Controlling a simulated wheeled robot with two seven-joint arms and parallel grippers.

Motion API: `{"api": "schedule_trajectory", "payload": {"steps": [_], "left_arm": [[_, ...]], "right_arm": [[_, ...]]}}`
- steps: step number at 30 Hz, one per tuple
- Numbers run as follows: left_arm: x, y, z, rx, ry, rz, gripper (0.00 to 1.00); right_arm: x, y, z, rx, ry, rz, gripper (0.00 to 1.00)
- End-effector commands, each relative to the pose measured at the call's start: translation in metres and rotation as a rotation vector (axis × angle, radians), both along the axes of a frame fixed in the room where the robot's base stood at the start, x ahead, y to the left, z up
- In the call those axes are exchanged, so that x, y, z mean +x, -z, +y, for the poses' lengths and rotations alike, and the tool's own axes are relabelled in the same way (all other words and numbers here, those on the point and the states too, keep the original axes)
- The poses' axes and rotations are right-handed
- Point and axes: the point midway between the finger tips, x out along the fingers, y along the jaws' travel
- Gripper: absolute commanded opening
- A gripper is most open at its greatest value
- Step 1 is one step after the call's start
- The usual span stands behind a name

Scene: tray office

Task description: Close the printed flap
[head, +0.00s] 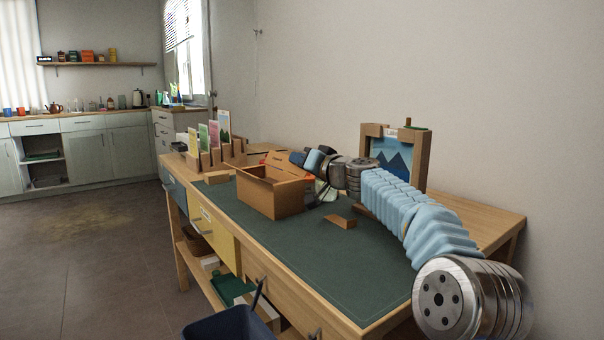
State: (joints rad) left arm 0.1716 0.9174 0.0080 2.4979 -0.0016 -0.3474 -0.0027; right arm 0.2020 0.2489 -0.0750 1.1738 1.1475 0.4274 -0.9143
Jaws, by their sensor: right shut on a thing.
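An open cardboard box (277,199) stands on the green desk mat. A tan flap (287,170) rises at its back side. An orange patch (328,191) shows at the box's right end, partly behind my wrist; I cannot make out its print. My right arm reaches in from the lower right. My right gripper (299,158) is at the upper edge of the raised flap and looks shut on it, though the fingertips are small and partly hidden. My left gripper is out of view.
A small wooden block (339,221) lies on the mat (335,260) right of the box. A card rack (220,157) stands at the far end, and a framed mountain picture (392,158) behind my arm. The mat's front part is clear. A dark bin (232,325) stands below the desk.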

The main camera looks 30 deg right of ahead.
Motion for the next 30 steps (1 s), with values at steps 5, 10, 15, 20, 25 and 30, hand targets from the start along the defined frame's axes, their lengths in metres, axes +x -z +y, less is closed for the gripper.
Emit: {"api": "schedule_trajectory", "payload": {"steps": [5, 10, 15, 20, 25, 30], "left_arm": [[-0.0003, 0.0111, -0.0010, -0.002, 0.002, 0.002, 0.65], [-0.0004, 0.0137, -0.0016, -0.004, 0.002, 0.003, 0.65], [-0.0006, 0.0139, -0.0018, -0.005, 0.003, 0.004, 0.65], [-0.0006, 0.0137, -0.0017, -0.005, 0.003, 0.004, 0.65], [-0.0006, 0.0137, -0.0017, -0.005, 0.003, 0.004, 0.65], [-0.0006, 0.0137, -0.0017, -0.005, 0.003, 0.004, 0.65]], "right_arm": [[0.0000, 0.0010, 0.0031, -0.071, -0.001, -0.008, 0.00], [-0.0001, -0.0007, 0.0043, -0.105, -0.002, -0.011, 0.00], [-0.0001, -0.0016, 0.0047, -0.113, -0.002, -0.012, 0.00], [-0.0001, -0.0017, 0.0046, -0.113, -0.002, -0.012, 0.00], [-0.0001, -0.0016, 0.0045, -0.113, -0.002, -0.012, 0.18], [-0.0002, -0.0018, 0.0043, -0.113, -0.002, -0.012, 0.29]]}}
